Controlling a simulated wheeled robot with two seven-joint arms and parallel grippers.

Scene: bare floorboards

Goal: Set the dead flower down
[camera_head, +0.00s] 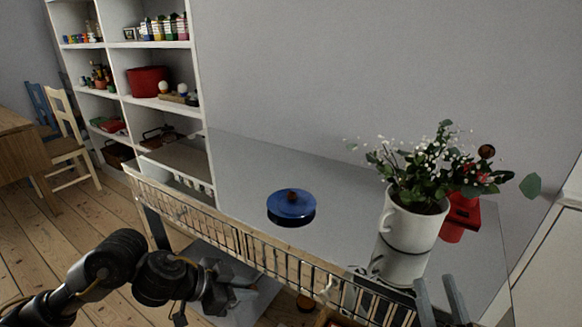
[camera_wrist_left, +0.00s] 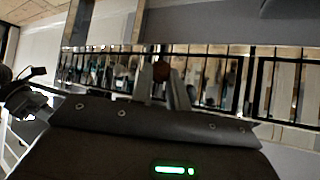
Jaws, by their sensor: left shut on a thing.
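My left gripper (camera_wrist_left: 163,80) is shut on a small dark brown round thing (camera_wrist_left: 161,71), which looks like the dead flower head, in the left wrist view. In the head view my left gripper (camera_head: 238,292) is low, at the near side of the railed table, and its hold is hard to make out. My right gripper (camera_head: 438,282) shows two separated fingers at the bottom right, with nothing seen between them. A white pot (camera_head: 408,235) with a leafy plant (camera_head: 420,175) stands on the table. Another brown round head (camera_head: 487,151) shows at the plant's right.
The grey tabletop (camera_head: 340,190) has a wire rail (camera_head: 255,245) along its near edge. A blue round lidded dish (camera_head: 291,204) sits mid-table. A red container (camera_head: 459,215) stands behind the pot. White shelves (camera_head: 160,56) stand left. The back left tabletop is clear.

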